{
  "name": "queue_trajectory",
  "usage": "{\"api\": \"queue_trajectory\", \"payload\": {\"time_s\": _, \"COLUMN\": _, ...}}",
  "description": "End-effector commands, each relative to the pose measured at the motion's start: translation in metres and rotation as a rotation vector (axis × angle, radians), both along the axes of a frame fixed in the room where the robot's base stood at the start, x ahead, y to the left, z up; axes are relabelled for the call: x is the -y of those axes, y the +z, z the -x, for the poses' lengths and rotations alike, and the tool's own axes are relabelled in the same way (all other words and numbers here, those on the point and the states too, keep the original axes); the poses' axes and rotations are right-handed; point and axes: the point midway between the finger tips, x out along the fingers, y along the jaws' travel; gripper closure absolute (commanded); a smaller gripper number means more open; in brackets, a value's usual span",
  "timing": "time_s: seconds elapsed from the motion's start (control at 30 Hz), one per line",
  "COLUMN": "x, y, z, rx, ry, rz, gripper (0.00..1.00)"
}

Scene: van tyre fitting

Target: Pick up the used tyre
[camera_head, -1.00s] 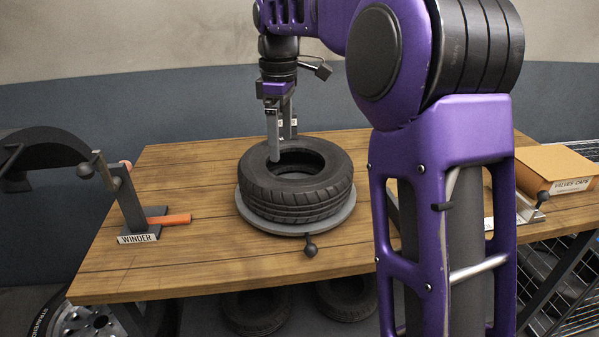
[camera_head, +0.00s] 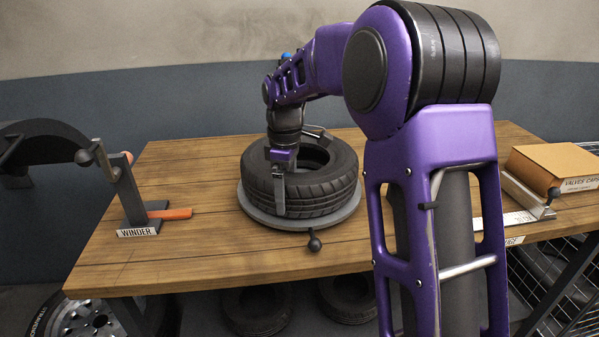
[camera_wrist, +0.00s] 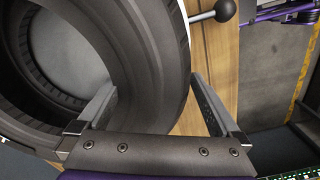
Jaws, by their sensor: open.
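The used tyre (camera_head: 325,188) is black and lies flat on a round grey turntable (camera_head: 252,213) on the wooden bench. My gripper (camera_head: 279,200) is at the tyre's near left side, pointing down. In the wrist view, the open fingers (camera_wrist: 155,100) straddle the tyre's wall (camera_wrist: 150,75), one finger over the hole side and the other outside the tread. The fingers are apart, and I cannot tell whether either touches the rubber. The far finger is hidden in the head view.
A winder (camera_head: 135,205) with an orange handle stands at the left of the bench (camera_head: 190,255). A valve caps box (camera_head: 552,165) is at the right. A black ball knob (camera_head: 314,243) sticks out in front of the turntable. More tyres (camera_head: 255,310) lie below the bench.

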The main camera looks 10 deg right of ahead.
Motion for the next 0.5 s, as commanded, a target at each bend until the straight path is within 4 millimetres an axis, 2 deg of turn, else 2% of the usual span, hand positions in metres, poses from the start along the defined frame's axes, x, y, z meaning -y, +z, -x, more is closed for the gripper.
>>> {"api": "queue_trajectory", "payload": {"time_s": 0.1, "x": 0.0, "y": -0.009, "z": 0.0, "rx": 0.0, "ry": 0.0, "rz": 0.0, "gripper": 0.0}}
{"api": "queue_trajectory", "payload": {"time_s": 0.33, "x": 0.0, "y": -0.0092, "z": -0.0001, "rx": 0.001, "ry": 0.0, "rz": 0.0, "gripper": 0.02}}
{"api": "queue_trajectory", "payload": {"time_s": 0.5, "x": -0.0001, "y": -0.0089, "z": -0.0001, "rx": 0.001, "ry": 0.0, "rz": 0.0, "gripper": 0.32}}
